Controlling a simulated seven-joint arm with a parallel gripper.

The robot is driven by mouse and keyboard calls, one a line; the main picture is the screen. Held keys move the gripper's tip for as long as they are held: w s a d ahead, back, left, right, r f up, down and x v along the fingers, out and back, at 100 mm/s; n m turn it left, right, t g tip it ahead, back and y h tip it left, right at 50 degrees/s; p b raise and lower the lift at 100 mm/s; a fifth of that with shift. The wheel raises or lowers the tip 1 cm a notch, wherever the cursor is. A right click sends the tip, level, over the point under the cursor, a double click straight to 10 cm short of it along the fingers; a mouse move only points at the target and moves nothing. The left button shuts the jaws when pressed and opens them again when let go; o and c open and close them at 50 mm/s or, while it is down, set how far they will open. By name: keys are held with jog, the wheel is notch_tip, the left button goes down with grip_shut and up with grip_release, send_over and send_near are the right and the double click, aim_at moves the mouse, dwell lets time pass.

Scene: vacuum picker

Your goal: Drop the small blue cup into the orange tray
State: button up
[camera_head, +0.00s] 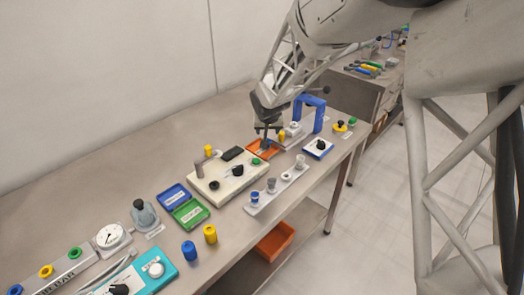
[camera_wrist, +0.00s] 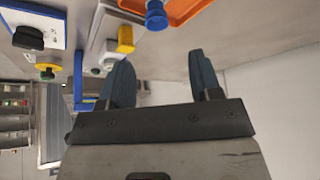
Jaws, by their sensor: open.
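The orange tray (camera_head: 251,146) lies on the bench below my gripper (camera_head: 267,141). In the wrist view the orange tray (camera_wrist: 197,9) is cut off by the top edge. A small blue cup (camera_wrist: 155,15) shows there against the tray's left edge. I cannot tell whether it is inside the tray or in front of it. My gripper (camera_wrist: 163,80) is open, with nothing between its two dark blue fingers. In the head view the fingers and wrist cover part of the tray, and the small cup there is not clear.
A blue arch (camera_head: 311,108) and a yellow piece (camera_head: 282,136) stand close to the right. A cream board (camera_head: 225,177) with knobs lies in front. A larger blue cylinder (camera_head: 189,250) stands near the front edge. An orange bin (camera_head: 275,241) sits on the lower shelf.

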jog(key=shift+v, duration=1.65)
jog(key=s+d+r+g, duration=0.1)
jog(key=s+d+r, duration=0.25)
jog(key=s, duration=0.35)
jog(key=s+d+r, duration=0.3)
jog(key=s+r, duration=0.1)
jog(key=s, duration=0.4)
jog(key=s+d+r+g, duration=0.1)
jog(key=s+d+r, duration=0.25)
jog(key=s, duration=0.35)
jog(key=s+d, duration=0.1)
jog(key=s, duration=1)
jog(key=s+d+g, duration=0.1)
jog(key=s+d, duration=0.1)
jog(key=s, duration=0.9)
jog(key=shift+s+d+r, duration=0.15)
jog(key=shift+d+r, duration=0.1)
jog(key=shift+r, duration=0.2)
